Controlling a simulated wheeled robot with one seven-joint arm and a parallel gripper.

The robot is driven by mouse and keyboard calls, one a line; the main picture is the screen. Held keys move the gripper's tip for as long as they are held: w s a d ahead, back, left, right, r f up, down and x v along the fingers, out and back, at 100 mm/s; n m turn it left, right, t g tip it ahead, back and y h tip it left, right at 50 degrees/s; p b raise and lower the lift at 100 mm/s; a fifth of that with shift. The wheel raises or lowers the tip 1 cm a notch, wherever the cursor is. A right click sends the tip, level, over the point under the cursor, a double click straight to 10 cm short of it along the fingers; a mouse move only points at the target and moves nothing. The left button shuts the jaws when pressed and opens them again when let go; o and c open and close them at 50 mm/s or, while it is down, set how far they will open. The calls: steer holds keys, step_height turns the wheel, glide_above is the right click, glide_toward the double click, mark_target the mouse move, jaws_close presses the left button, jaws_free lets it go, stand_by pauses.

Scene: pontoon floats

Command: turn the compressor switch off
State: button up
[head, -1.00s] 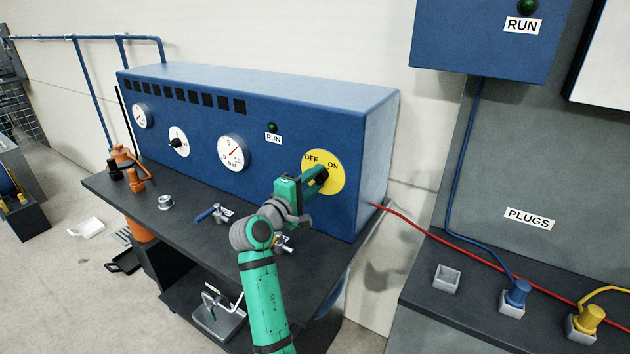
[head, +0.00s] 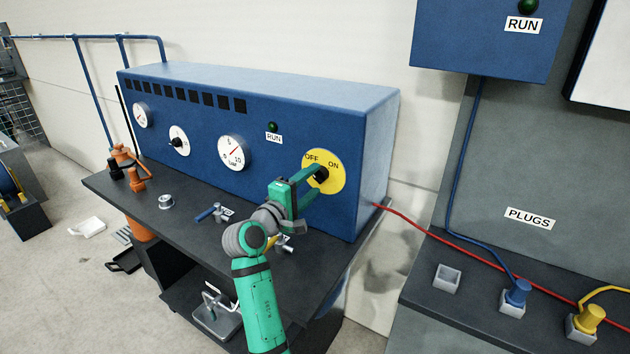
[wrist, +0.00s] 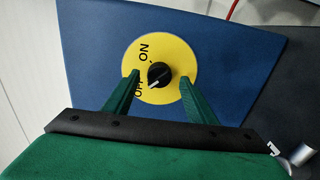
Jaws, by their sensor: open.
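The compressor switch is a black knob (wrist: 159,75) on a round yellow plate (head: 333,177) marked OFF and ON, at the right end of the blue compressor panel (head: 205,125). In the wrist view the knob's white mark points down-left, toward the OFF lettering and away from ON. My gripper (head: 308,195) is open in front of the plate. In the wrist view its green fingers stand either side of the knob, with gaps on both sides. The gripper partly covers the plate's lower left in the head view.
The green RUN lamp (head: 273,127) on the panel looks dark. The bench (head: 190,225) below holds a blue-handled valve (head: 212,214) and orange fittings (head: 133,178). A red hose (head: 425,232) runs right to the plugs shelf (head: 470,305).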

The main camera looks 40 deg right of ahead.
steer(key=v, duration=0.8)
steer(key=shift+s+a, duration=0.2)
steer(key=shift+a, duration=0.15)
